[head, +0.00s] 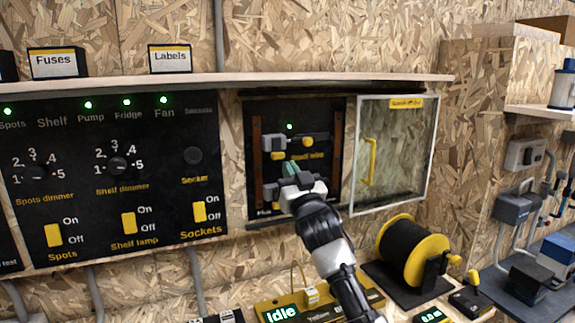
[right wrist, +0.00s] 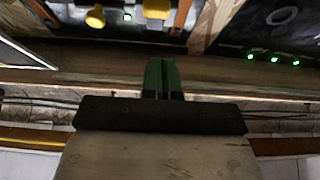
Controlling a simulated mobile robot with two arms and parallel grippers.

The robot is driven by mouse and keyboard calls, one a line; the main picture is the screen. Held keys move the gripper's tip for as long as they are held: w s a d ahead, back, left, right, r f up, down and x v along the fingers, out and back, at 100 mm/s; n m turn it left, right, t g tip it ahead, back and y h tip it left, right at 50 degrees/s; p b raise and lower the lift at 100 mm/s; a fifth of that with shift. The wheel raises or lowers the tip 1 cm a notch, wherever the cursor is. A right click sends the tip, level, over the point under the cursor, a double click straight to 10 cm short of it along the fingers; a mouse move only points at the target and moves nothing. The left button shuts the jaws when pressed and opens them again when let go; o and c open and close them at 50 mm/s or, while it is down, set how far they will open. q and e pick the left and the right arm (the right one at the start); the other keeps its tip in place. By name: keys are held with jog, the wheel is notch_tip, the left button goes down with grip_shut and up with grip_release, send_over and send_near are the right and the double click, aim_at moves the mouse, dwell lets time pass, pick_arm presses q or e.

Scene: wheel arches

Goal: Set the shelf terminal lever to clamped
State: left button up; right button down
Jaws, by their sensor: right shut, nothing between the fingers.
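An open wall box (head: 262,110) holds a terminal row with a grey block (head: 272,143) at the left and a yellow lever part (head: 308,141) at the right. A small yellow label below them is too blurred to read surely, so I cannot tell the lever's setting. My right gripper (head: 290,168) is in front of the lower part of the box and hides what lies behind it. Its green fingertips are together and empty, also in the right wrist view (right wrist: 163,75). There, two yellow parts (right wrist: 155,8) show beyond the fingertips, apart from them. My left gripper is not in view.
The box's glass door (head: 398,140) with a yellow handle stands open at the right. A switch panel (head: 100,205) is at the left. A shelf (head: 230,79) runs above. A yellow cable reel (head: 415,250) stands below right of the box.

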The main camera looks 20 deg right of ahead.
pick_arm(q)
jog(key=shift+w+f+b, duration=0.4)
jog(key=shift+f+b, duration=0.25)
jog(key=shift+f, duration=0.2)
pick_arm(e)
jog(key=s+d+f, duration=0.1)
jog(key=s+f, duration=0.5)
jog(key=shift+f, duration=0.3)
